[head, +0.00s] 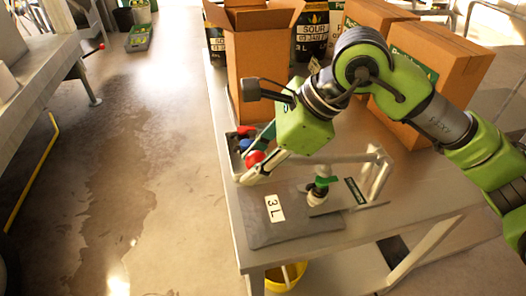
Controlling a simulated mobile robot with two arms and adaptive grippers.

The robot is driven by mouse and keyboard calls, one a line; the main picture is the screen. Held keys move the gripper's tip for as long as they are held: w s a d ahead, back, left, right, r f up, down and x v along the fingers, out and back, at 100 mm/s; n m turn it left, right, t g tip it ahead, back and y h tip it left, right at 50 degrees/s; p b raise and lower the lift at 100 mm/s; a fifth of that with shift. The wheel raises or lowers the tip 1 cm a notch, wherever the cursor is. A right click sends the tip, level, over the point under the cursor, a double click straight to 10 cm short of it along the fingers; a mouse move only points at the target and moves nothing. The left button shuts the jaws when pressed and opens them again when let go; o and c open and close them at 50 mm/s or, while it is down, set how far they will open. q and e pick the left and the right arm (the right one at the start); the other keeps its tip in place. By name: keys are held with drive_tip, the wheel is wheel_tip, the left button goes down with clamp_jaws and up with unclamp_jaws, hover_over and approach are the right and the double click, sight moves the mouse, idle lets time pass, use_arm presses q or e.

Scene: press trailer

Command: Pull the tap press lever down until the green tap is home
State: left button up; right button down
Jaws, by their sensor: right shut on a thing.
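The tap press (378,180) is a pale frame on the table, with a bar reaching left toward my right gripper. A red ball knob (255,158) shows at the lever's left end. My right gripper (257,160) is shut on this knob, with its fingers on either side; they partly hide it. The green tap (322,182) sits under the press bar, above a pale fitment at the edge of a grey bag (300,230) with a "3 L" label. I cannot tell whether the tap touches the fitment fully. My left gripper is out of view.
An open cardboard box (262,70) stands behind the gripper. Closed boxes (435,70) and a dark "SOUR" pack (312,35) are further back. A bin with small coloured parts (244,143) sits at the table's left edge. A yellow bucket (286,275) is below.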

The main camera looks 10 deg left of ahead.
drive_tip(key=shift+a+f+t+h, duration=0.1)
drive_tip(key=shift+f+t+h, duration=0.2)
drive_tip(key=shift+f+h, duration=0.45)
drive_tip(key=c, duration=1.6)
unclamp_jaws()
drive_tip(key=v, duration=1.2)
drive_tip(key=shift+f, duration=0.1)
